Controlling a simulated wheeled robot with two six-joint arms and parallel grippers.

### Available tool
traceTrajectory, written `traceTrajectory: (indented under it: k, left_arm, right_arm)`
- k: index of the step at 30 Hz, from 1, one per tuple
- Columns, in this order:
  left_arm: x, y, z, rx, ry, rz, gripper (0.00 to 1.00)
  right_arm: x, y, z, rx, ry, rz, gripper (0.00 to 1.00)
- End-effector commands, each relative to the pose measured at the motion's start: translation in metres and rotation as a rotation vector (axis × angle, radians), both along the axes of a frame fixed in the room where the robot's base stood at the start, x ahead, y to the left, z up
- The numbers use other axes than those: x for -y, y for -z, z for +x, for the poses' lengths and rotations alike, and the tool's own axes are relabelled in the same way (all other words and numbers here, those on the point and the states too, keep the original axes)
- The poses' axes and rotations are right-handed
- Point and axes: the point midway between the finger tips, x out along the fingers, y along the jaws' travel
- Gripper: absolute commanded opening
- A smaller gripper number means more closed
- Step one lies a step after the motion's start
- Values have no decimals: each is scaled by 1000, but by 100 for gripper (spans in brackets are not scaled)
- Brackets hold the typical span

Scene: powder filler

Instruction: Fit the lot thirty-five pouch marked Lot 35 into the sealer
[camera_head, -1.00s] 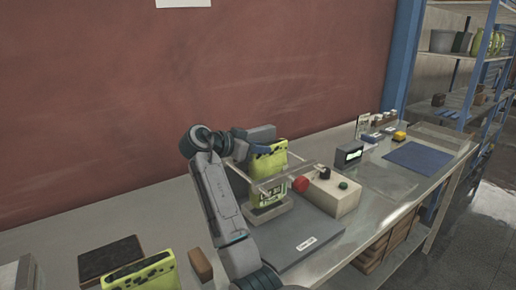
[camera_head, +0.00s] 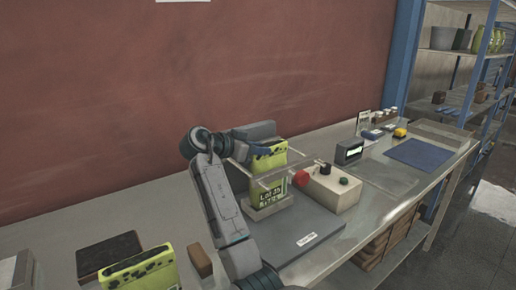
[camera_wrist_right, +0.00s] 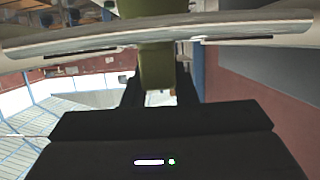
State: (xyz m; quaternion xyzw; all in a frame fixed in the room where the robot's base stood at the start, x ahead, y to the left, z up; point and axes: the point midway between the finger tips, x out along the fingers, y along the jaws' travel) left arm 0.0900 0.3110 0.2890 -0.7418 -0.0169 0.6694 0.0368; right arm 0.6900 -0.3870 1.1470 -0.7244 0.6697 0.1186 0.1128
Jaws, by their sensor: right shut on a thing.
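The yellow-green pouch with dark markings (camera_head: 272,191) stands upright in the sealer (camera_head: 272,209), and its lower label reads Lot 35. Its top sticks up above the sealer's clear guard and bars. My right gripper (camera_head: 252,148) is shut on the pouch's upper part, reaching it from the left and behind. In the right wrist view the pouch's green edge (camera_wrist_right: 156,68) lies between the fingers, with the pale sealer bars crossing in front. Whether the pouch's bottom touches the sealer's base is hard to tell. My left gripper is not in view.
A control box (camera_head: 333,189) with a red knob and green button is right of the sealer. Another yellow-green pouch (camera_head: 140,270) stands at the front left beside a brown block (camera_head: 200,261) and a dark pad (camera_head: 108,254). A blue mat (camera_head: 419,153) lies at the right.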

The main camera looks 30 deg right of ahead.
Motion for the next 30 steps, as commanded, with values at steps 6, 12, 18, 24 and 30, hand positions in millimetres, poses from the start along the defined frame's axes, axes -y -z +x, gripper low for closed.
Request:
traceTrajectory:
  k: [6, 12, 18, 24, 30]
  left_arm:
    - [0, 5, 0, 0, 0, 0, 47]
    - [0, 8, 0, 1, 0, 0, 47]
    - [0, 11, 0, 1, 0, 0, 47]
    - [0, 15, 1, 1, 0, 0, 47]
    - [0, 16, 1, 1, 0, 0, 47]
  right_arm:
    - [0, 6, 0, 1, 0, -1, 0]
    - [0, 11, 0, 1, 0, -1, 0]
    - [0, 16, 0, 1, 0, -1, 0]
    - [0, 21, 0, 1, 0, -1, 0]
    - [0, 23, 0, 1, 0, -1, 33]
